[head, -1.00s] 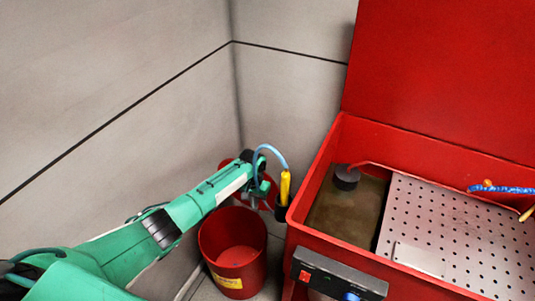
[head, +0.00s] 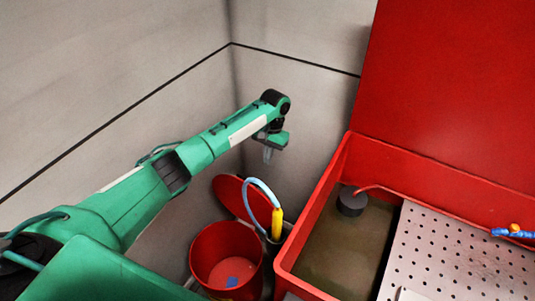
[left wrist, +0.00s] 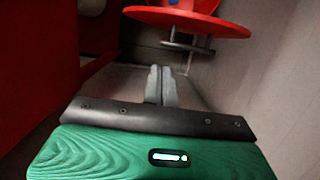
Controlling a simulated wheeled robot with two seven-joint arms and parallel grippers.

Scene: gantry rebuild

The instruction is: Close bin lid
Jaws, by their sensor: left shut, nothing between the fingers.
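The red bin (head: 208,252) stands on the floor in the corner, left of the large red basin. Its mouth is open, and a small blue thing (head: 232,281) shows inside. The round red lid (head: 240,197) stands tilted up behind the bin, leaning towards the wall. In the left wrist view the lid (left wrist: 190,20) is a red disc at the top with a metal bracket under it. My left gripper (head: 268,155) hangs above and behind the lid near the wall. Its fingers (left wrist: 160,86) are together and empty, apart from the lid. My right gripper is not in view.
The red basin (head: 310,230) with its raised red cover (head: 450,90) fills the right side. A yellow-handled tool with a blue hose (head: 277,222) stands between bin and basin. Grey walls (head: 110,80) close off the left and back.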

